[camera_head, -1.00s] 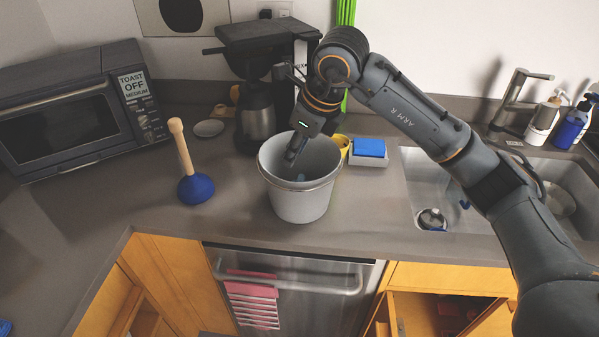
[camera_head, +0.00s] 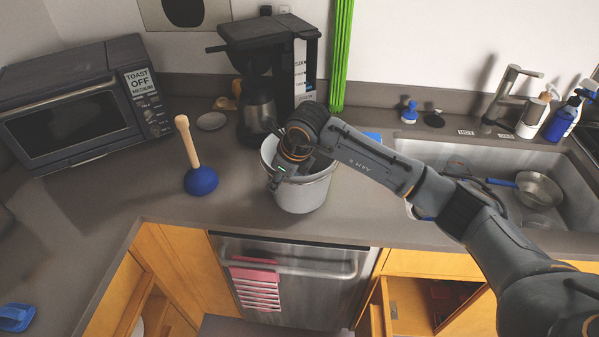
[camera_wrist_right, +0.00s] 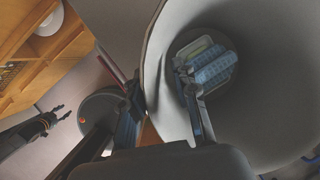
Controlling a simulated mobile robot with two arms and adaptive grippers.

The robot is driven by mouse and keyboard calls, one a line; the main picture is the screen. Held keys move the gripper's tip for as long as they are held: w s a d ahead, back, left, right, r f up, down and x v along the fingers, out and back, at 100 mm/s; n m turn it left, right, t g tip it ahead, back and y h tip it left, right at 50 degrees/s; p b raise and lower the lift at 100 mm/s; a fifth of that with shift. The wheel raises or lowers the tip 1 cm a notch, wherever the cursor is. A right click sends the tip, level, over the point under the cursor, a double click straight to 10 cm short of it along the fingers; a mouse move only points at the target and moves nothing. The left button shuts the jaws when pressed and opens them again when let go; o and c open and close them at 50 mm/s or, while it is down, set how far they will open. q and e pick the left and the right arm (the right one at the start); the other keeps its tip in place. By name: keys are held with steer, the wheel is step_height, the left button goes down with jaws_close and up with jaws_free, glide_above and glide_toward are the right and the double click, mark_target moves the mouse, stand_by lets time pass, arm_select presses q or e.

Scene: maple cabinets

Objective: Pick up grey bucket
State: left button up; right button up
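The grey bucket (camera_head: 308,192) stands upright on the counter in front of the coffee maker. My right gripper (camera_head: 276,176) is at the bucket's left rim, and my arm covers part of the opening. In the right wrist view, the fingers of my right gripper (camera_wrist_right: 158,88) are apart, one inside the bucket (camera_wrist_right: 270,70) and one outside, with the wall between them. A light blue object (camera_wrist_right: 212,68) lies at the bucket's bottom. My left gripper (camera_wrist_right: 56,116) shows at the lower left of that view, open and empty; the head view does not show it.
A blue plunger with a wooden handle (camera_head: 200,180) stands left of the bucket. The coffee maker (camera_head: 268,60) is behind it, and a toaster oven (camera_head: 75,110) is at the left. The sink (camera_head: 480,155) is at the right. A pink striped towel (camera_head: 256,288) hangs on the dishwasher.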

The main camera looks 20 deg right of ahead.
jaws_close()
steer(key=shift+w+r, duration=0.1)
steer(key=shift+r, duration=0.1)
stand_by(0.4)
